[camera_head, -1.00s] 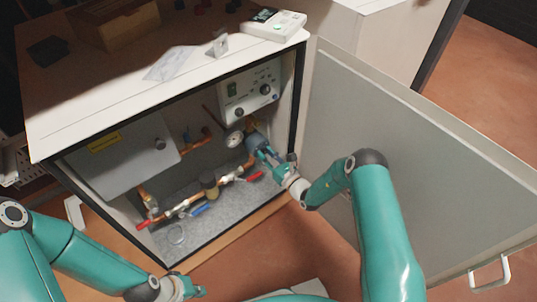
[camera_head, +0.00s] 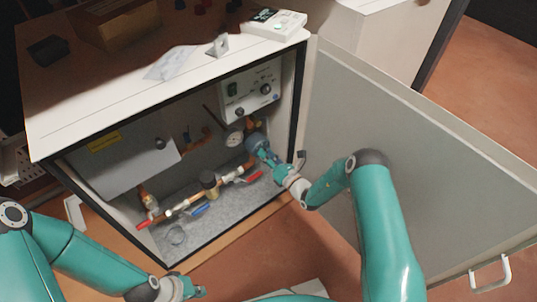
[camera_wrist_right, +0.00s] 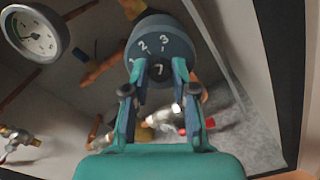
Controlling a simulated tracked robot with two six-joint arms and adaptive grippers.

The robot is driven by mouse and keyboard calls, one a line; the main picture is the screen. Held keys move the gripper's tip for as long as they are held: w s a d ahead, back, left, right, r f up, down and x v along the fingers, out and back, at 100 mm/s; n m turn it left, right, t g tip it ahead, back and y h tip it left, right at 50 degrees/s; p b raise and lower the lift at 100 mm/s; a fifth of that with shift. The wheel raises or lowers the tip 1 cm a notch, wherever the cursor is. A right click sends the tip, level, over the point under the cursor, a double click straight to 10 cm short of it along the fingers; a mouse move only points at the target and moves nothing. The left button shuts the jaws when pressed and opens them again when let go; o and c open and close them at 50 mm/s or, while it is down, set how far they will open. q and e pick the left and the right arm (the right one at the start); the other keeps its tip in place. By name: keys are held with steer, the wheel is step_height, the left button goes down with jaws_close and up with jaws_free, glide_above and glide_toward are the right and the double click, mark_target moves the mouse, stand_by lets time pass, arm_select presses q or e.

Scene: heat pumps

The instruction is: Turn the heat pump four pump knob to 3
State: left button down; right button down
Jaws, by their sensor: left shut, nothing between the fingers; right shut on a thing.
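The pump knob is a dark blue-grey round cap (camera_wrist_right: 165,42) with white numbers 1, 2 and 3 on its face; it also shows inside the open cabinet in the head view (camera_head: 256,141). My right gripper (camera_wrist_right: 158,72) is shut on the small dark centre piece of the knob, just below the numbers. In the head view the right gripper (camera_head: 268,156) reaches into the cabinet from the right. My left gripper (camera_head: 199,292) is shut and empty, low in front of the cabinet. The fingers hide the knob's lower part.
A pressure gauge (camera_wrist_right: 33,33) sits beside the knob. Copper pipes with a red valve handle (camera_head: 251,178) and a blue handle (camera_head: 200,210) run below. A white control box (camera_head: 250,90) hangs above. The open cabinet door (camera_head: 410,160) stands to the right.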

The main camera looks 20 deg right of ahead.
steer(key=shift+d, duration=0.25)
steer(key=c, duration=1.1)
jaws_free()
steer(key=shift+o, duration=0.8)
steer(key=shift+a, duration=0.1)
step_height(320, 180, up, 10)
